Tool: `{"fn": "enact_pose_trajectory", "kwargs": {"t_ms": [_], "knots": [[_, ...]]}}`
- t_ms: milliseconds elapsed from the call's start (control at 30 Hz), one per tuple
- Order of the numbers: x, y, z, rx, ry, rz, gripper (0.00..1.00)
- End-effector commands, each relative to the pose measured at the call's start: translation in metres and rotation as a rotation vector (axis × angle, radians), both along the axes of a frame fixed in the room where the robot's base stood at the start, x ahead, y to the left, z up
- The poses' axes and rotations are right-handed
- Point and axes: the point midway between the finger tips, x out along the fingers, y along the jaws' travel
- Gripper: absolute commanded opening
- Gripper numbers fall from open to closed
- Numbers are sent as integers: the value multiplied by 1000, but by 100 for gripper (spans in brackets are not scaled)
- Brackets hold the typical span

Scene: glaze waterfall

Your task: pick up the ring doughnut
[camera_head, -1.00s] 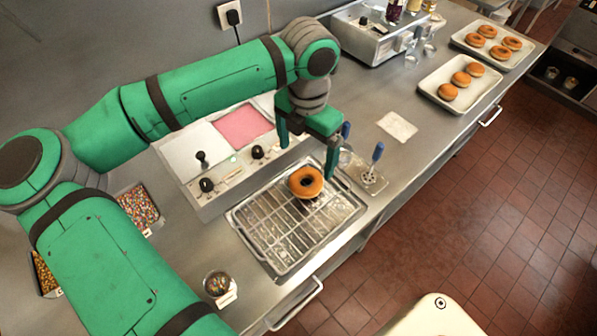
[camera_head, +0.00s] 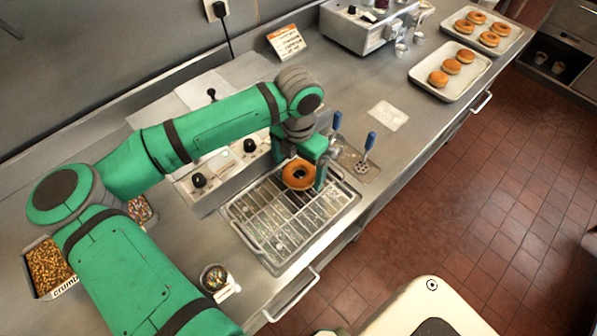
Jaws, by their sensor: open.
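The ring doughnut (camera_head: 287,178) is golden brown with a dark hole. It lies on the wire rack over a metal tray (camera_head: 262,228), near the rack's far end. My gripper (camera_head: 299,178) is open and low over the doughnut, with one green finger at its right side and the other at its far left side, partly hidden behind it. I cannot tell whether the fingers touch it.
A glaze machine with black knobs (camera_head: 199,181) stands behind the rack. Blue-handled tools (camera_head: 369,141) stand in a holder to the right. Trays of doughnuts (camera_head: 452,93) are at the back right. A crumb bin (camera_head: 48,270) is at the left, a small cup (camera_head: 214,278) in front.

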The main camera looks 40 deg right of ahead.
Motion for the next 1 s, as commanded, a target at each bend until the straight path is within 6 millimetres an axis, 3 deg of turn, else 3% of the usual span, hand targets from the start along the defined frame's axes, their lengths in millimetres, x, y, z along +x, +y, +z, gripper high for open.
{"fn": "enact_pose_trajectory", "kwargs": {"t_ms": [167,367,767,1000], "knots": [[1,1,0,0,0,3,92],[2,4,0,0,0,9,49],[0,0,4,-1,-1,0,48],[1,-1,33,-1,-4,-1,48]]}}
